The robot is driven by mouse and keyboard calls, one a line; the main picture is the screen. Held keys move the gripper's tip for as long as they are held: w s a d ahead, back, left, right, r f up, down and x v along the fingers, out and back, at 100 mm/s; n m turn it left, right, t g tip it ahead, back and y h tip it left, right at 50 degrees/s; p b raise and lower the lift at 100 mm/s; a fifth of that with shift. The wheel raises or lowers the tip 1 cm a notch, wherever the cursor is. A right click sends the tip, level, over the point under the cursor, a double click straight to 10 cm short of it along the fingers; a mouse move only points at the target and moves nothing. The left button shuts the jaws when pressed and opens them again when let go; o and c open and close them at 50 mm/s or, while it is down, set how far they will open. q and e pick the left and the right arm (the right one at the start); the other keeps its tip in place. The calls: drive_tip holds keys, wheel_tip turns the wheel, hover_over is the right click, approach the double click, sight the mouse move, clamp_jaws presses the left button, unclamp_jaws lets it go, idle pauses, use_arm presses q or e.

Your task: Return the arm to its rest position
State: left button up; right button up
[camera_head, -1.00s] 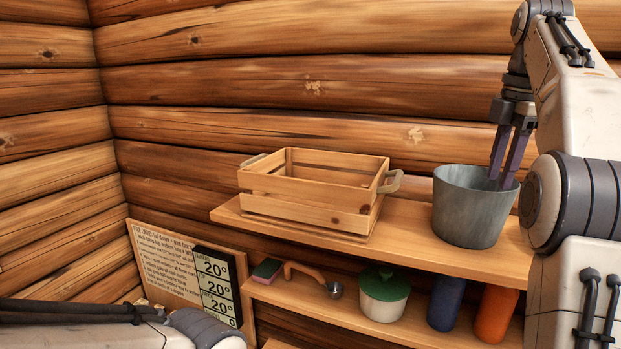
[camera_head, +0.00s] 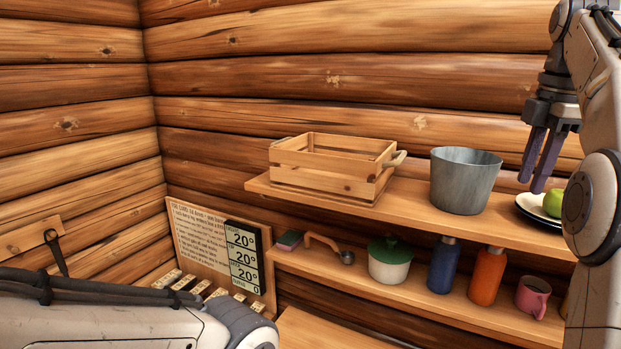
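My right gripper (camera_head: 541,160) points down at the right, its two dark fingers a little apart with nothing between them. It hangs above the upper shelf, between the metal bucket (camera_head: 465,181) and the dark-rimmed plate (camera_head: 533,206). My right arm (camera_head: 598,130) rises along the right edge. My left arm (camera_head: 110,313) lies across the lower left; its gripper is out of view.
On the upper shelf (camera_head: 415,210) stand a wooden crate (camera_head: 325,180), the bucket and the plate with a green apple (camera_head: 553,203). The lower shelf holds a green-lidded pot (camera_head: 390,265), a blue bottle (camera_head: 443,266), an orange bottle (camera_head: 487,277) and a pink mug (camera_head: 533,296).

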drive_tip(key=s+a+f+m+y+b, duration=0.15)
drive_tip(key=a+f+m+b, duration=0.25)
drive_tip(key=a+f+b, duration=1.3)
drive_tip(key=s+a+f+m, duration=0.1)
drive_tip(key=s+a+f, duration=0.4)
drive_tip(key=f, duration=0.5)
drive_tip(key=s+a+f+m+g+b, duration=0.1)
drive_tip(key=s+a+f, duration=0.4)
drive_tip(key=s+f, duration=0.5)
drive_tip(key=s+a+f+m, duration=0.3)
drive_tip(key=s+a+f, duration=0.2)
drive_tip(key=f, duration=0.6)
drive_tip(key=shift+s+f+b, duration=0.2)
drive_tip(key=shift+s+b, duration=0.15)
drive_tip(key=shift+s, duration=0.85)
drive_tip(key=shift+h, duration=0.25)
